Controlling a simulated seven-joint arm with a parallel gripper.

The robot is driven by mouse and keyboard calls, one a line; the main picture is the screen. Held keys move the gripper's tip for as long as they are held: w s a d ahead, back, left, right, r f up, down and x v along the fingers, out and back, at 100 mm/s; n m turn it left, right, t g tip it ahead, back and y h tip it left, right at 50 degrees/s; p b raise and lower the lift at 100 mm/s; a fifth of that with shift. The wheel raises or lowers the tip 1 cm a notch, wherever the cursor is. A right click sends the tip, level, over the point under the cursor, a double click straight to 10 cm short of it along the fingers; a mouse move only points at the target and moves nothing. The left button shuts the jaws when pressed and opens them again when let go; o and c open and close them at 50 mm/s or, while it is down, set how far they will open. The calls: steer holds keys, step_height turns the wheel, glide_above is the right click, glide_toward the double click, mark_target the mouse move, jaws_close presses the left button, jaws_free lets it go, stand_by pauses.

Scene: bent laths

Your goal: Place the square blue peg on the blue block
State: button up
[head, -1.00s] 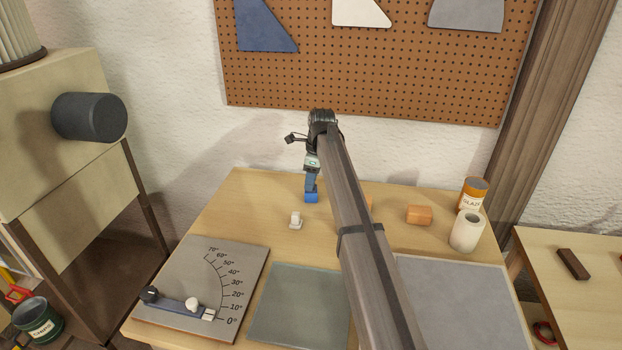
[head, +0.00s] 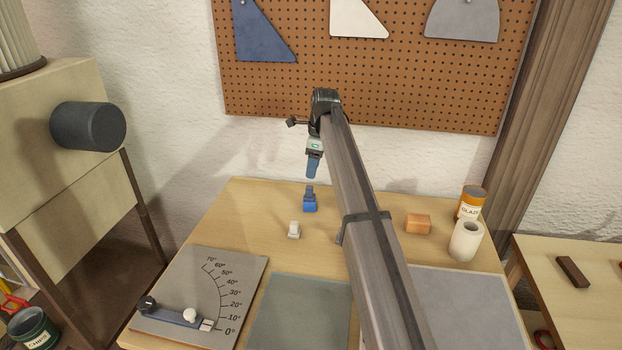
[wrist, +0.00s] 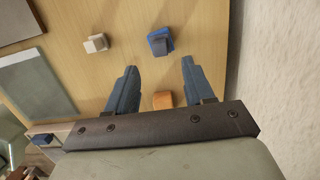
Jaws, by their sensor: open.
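The blue block (head: 310,206) sits on the table below my gripper in the head view. The darker grey-blue square peg (head: 309,191) stands upright on top of it. In the wrist view the peg (wrist: 161,47) covers part of the bright blue block (wrist: 153,34), whose edges show at the upper left. My gripper (head: 313,172) is above the peg, apart from it, with a clear gap. In the wrist view its two blue fingers (wrist: 160,67) are spread wide with nothing between them.
A small white piece (head: 294,230) stands nearer on the table; an orange block (head: 418,224), a white roll (head: 466,240) and a glaze can (head: 471,202) are to the right. The angle board (head: 200,295) lies front left. My arm hides part of the table.

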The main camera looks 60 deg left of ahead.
steer(key=shift+w+d+r, duration=0.1)
steer(key=shift+r, duration=0.85)
steer(key=shift+w+d+r, duration=0.1)
steer(key=shift+r, duration=0.8)
